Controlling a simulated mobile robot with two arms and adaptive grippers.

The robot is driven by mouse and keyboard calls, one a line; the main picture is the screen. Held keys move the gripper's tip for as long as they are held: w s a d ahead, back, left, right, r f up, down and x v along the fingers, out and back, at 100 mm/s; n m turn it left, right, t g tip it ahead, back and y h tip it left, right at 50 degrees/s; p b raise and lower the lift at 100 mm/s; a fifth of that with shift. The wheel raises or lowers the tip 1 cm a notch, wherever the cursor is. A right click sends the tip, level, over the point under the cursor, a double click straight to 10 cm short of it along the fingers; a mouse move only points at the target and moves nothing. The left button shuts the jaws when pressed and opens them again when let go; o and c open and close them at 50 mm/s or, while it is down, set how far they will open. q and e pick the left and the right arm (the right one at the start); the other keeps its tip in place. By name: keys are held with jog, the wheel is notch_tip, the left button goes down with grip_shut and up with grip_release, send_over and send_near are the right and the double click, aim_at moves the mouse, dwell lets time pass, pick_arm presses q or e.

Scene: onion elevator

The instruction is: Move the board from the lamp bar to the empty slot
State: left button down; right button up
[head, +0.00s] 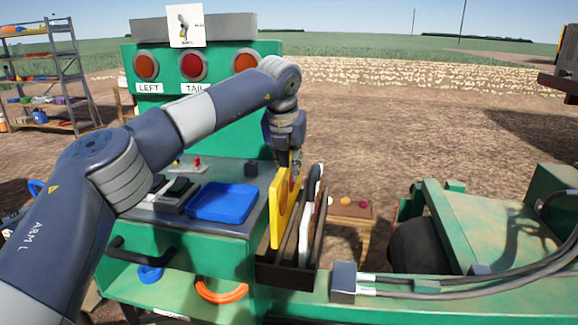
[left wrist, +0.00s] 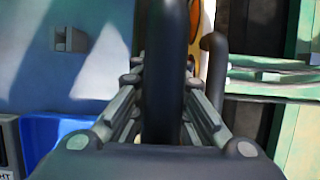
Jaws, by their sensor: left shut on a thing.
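A yellow board (head: 281,212) with a reddish round patch stands upright at the left side of a dark slotted rack (head: 290,276). My left gripper (head: 289,165) points down and is shut at the board's top. In the left wrist view a dark upright handle (left wrist: 165,75) is between the fingers, with a strip of yellow behind it. Whether the board's lower edge is fully seated in a slot I cannot tell. A white board (head: 306,233) and a dark-topped one stand to its right in the rack. The lamp bar (head: 163,107) carries red lamps. My right gripper is not in view.
A blue tray (head: 222,202) and dark switches (head: 176,190) lie on the green console left of the rack. A small wooden table (head: 349,212) stands behind the rack. Green machinery with hoses (head: 440,290) fills the right. A shelf (head: 40,85) stands far left.

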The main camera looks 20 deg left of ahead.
aim_at(290, 194)
pick_arm(q)
jog(key=shift+r, duration=0.1)
jog(key=shift+f+b, duration=0.8)
jog(key=shift+f, duration=0.45)
dwell(0.3)
jog(key=shift+f+b, duration=1.15)
jog(key=shift+f, duration=0.4)
jog(key=shift+f+b, duration=0.75)
jog(key=shift+f, duration=0.45)
dwell(0.6)
jog(key=c, duration=1.5)
grip_release()
jog(key=shift+d, duration=0.1)
